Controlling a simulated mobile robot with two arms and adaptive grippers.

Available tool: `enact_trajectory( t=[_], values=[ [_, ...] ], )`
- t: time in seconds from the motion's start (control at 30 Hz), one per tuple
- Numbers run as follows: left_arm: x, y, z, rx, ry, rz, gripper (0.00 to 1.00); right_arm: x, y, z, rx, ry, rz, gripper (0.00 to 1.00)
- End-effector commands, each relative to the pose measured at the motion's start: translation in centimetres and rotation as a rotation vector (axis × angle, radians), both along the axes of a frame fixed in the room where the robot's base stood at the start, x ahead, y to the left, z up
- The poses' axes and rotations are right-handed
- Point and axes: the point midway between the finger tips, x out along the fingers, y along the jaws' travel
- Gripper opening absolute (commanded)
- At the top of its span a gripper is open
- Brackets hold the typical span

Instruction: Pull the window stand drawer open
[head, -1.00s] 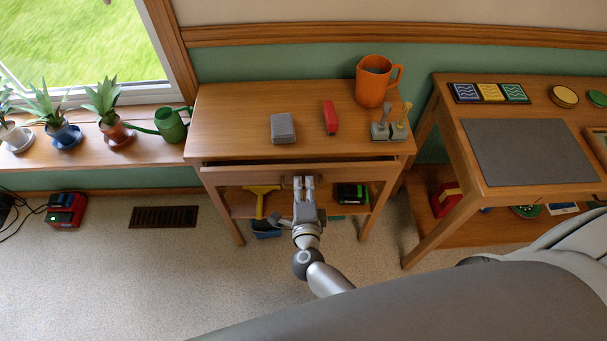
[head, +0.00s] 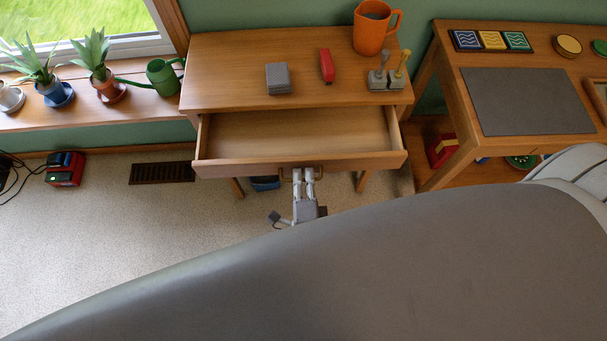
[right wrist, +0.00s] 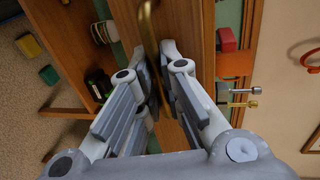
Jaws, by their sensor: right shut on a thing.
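The wooden window stand (head: 225,85) stands against the wall, and its drawer (head: 235,168) is pulled well out, with a bare interior showing. My right gripper (head: 303,174) is at the middle of the drawer front, shut on the drawer handle (head: 285,174). In the right wrist view the brass handle (right wrist: 147,20) runs between the two fingers of my right gripper (right wrist: 158,75), and the fingers hide part of it. My left gripper is not in view.
On the stand top are a grey box (head: 279,78), a red stapler-like object (head: 326,67), an orange jug (head: 372,32) and a small holder (head: 385,80). A side table (head: 450,100) stands to the right. My grey body covers the lower picture.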

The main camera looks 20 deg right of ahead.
Motion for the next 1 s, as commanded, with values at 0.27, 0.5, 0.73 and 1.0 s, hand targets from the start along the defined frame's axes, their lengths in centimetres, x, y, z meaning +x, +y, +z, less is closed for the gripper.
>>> enact_trajectory(
  t=[0.27,0.5,0.73,1.0],
  values=[
    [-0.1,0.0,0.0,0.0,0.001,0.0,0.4,0.0,0.0,0.0,0.0,0.0,0.001,0.18],
    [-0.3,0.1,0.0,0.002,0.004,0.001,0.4,-0.7,0.2,0.1,0.001,0.003,0.001,0.18],
    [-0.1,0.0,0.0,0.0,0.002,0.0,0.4,-4.3,1.2,0.8,0.0,0.003,0.001,0.18],
    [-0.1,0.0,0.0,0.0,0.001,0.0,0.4,-6.9,2.0,1.5,0.001,0.001,0.001,0.18]
  ],
)
